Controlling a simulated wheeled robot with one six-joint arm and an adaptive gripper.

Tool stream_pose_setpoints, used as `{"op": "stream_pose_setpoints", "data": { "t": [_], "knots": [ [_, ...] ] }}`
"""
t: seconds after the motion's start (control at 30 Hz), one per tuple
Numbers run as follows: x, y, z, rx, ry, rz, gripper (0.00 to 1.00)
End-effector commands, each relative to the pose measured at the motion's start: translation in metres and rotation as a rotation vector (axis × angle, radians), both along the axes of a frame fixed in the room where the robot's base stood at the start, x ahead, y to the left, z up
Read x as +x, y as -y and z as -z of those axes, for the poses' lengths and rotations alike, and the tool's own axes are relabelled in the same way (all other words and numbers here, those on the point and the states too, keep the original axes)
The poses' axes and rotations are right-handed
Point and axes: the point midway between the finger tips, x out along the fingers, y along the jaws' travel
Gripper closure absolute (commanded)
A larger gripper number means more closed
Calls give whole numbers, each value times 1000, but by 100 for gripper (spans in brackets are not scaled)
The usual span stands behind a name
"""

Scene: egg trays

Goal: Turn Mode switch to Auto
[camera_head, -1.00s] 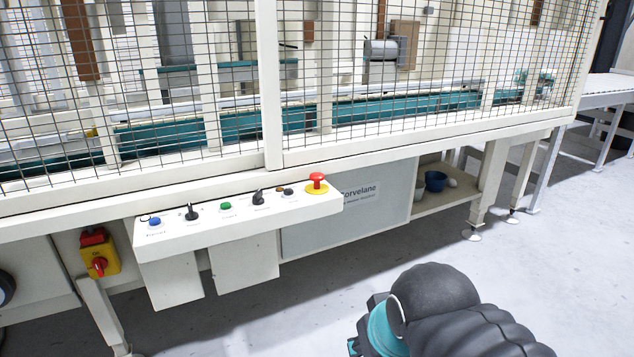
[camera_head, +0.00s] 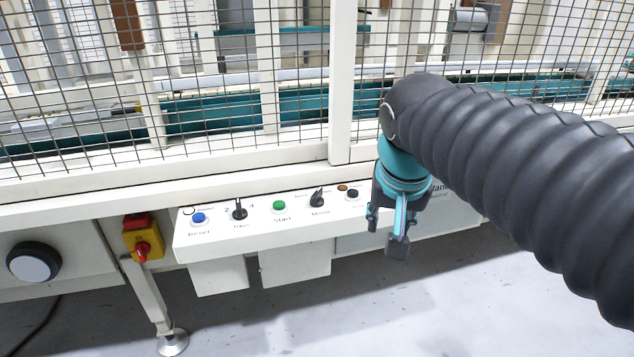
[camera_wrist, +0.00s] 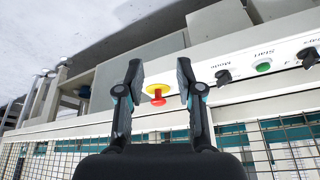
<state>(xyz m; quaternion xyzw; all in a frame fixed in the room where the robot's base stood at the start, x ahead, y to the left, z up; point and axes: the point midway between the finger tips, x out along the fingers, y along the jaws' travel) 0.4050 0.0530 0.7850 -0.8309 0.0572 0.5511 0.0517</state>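The Mode switch (camera_head: 317,198) is a black rotary knob on the white sloped control panel (camera_head: 255,238), to the right of the green Start button (camera_head: 279,205). Its exact pointer setting is too small to read. It also shows in the wrist view (camera_wrist: 223,77), to the right of my fingers. My gripper (camera_head: 386,237) is to the right of the knob, by the panel's right end, apart from it. In the wrist view its fingers (camera_wrist: 158,85) are spread and empty, with the red emergency stop (camera_wrist: 158,97) on its yellow base seen between them.
The panel also carries a blue Reset button (camera_head: 198,218), another black rotary switch (camera_head: 239,210) and a small black button (camera_head: 352,194). A wire mesh guard (camera_head: 230,100) rises behind the panel. A red and yellow switch (camera_head: 143,245) is at left. Floor in front is clear.

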Motion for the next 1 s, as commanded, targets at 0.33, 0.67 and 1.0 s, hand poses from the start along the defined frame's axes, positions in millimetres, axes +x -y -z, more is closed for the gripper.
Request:
{"op": "stream_pose_setpoints", "data": {
  "t": [0.33, 0.67, 1.0],
  "knots": [
    [99, -97, -58, -16, -25, 179, 64],
    [127, -137, -66, -21, -12, 265, 64],
    [143, -129, -20, -23, -15, 268, 64]
  ]
}}
